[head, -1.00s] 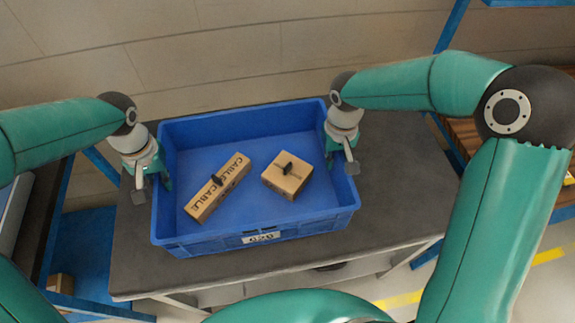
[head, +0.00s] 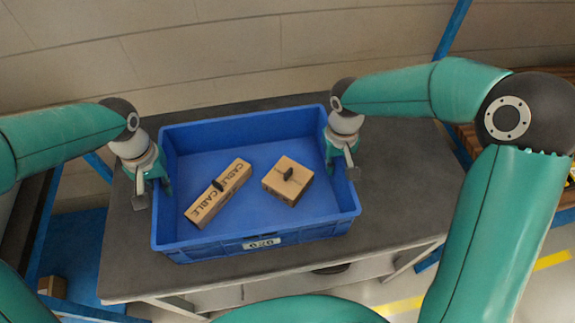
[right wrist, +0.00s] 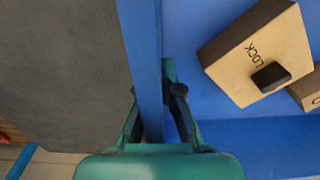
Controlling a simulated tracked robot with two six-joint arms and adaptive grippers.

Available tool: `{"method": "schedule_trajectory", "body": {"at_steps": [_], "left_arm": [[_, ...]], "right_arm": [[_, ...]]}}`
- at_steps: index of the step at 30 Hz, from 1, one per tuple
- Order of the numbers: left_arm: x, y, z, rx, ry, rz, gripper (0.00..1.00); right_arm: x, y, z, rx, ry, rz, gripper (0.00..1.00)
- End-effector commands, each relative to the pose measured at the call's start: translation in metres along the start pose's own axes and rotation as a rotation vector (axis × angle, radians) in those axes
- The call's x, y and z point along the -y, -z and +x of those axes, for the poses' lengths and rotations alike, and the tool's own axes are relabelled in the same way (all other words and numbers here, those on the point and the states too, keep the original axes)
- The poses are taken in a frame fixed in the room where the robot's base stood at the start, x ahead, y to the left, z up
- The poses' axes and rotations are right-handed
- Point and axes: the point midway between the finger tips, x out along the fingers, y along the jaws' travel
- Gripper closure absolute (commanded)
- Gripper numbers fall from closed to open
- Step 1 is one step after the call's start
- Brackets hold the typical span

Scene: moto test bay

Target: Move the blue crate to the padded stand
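The blue crate (head: 300,231) is over a dark grey table top (head: 405,180), long side towards me; I cannot tell if it touches. I cannot tell whether this table is the padded stand. My left gripper (head: 153,186) is at the crate's left wall, one finger inside, and looks shut on it. My right gripper (head: 342,163) is at the right wall. In the right wrist view its fingers (right wrist: 157,98) straddle the crate wall (right wrist: 143,45) closely, shut on it. The outer fingertip is hidden there.
Inside the crate lie a long cardboard box (head: 219,193) and a squarer box (head: 288,181), each with a black piece on top. A block wall (head: 240,50) is behind. Blue shelving (head: 452,30) stands at the right. Table top is free right of the crate.

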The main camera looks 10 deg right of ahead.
Motion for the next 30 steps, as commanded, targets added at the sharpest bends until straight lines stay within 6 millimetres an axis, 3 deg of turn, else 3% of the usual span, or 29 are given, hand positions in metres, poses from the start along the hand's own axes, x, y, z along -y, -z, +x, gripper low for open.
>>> {"method": "schedule_trajectory", "body": {"at_steps": [1, 5, 17, 23, 30], "left_arm": [[0.0, 0.0, 0.0, 0.0, 0.0, 0.0, 0.9], [0.0, 0.0, -0.001, 0.0, 0.0, 0.0, 0.69], [0.0, 0.001, -0.006, -0.003, 0.0, 0.0, 0.69], [0.0, 0.001, -0.034, -0.005, -0.001, -0.002, 0.69], [0.001, 0.001, -0.082, -0.005, -0.001, -0.003, 0.69]], "right_arm": [[0.0, 0.0, 0.0, -0.001, 0.0, 0.0, 0.9], [0.0, 0.0, -0.001, 0.0, 0.0, 0.0, 0.69], [0.0, 0.0, -0.001, 0.0, 0.0, 0.0, 0.69], [0.0, 0.0, -0.001, 0.0, 0.0, -0.001, 0.69], [0.002, 0.0, -0.001, 0.0, 0.0, -0.002, 0.69]]}}
